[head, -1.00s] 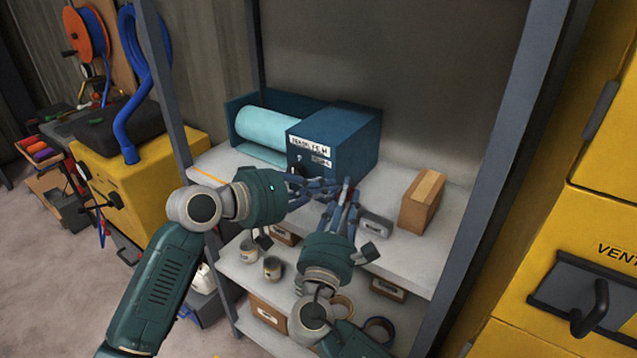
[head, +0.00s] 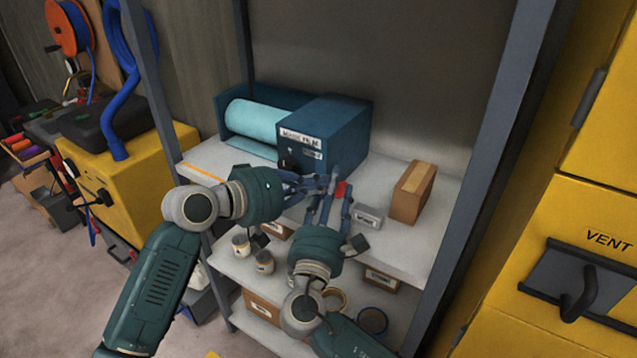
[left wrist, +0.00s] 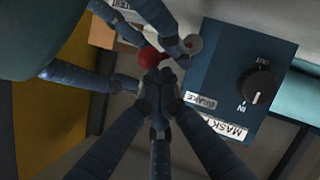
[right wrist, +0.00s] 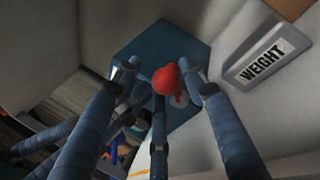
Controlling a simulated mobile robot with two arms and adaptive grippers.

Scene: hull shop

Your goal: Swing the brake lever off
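The blue machine (head: 330,135) on the shelf carries a "MASK FILM" label, a "BRAKE" label and a dark IN/OUT knob (left wrist: 258,84). The brake lever's red ball (right wrist: 166,80) stands out near the machine's front; it also shows in the left wrist view (left wrist: 149,58) and the head view (head: 341,188). My right gripper (right wrist: 160,72) is open, its fingers on both sides of the ball with gaps visible. My left gripper (left wrist: 156,82) has its fingertips bunched together close beside the ball, with nothing visible between them. Most of the lever's arm is hidden by fingers.
A "WEIGHT" block (right wrist: 263,60) and a brown box (head: 412,192) stand on the shelf to the right. A light-blue roll (head: 262,122) lies at the machine's left. Shelf posts (head: 480,180) flank the space. Tins (head: 264,262) and tape rolls (head: 372,320) sit below.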

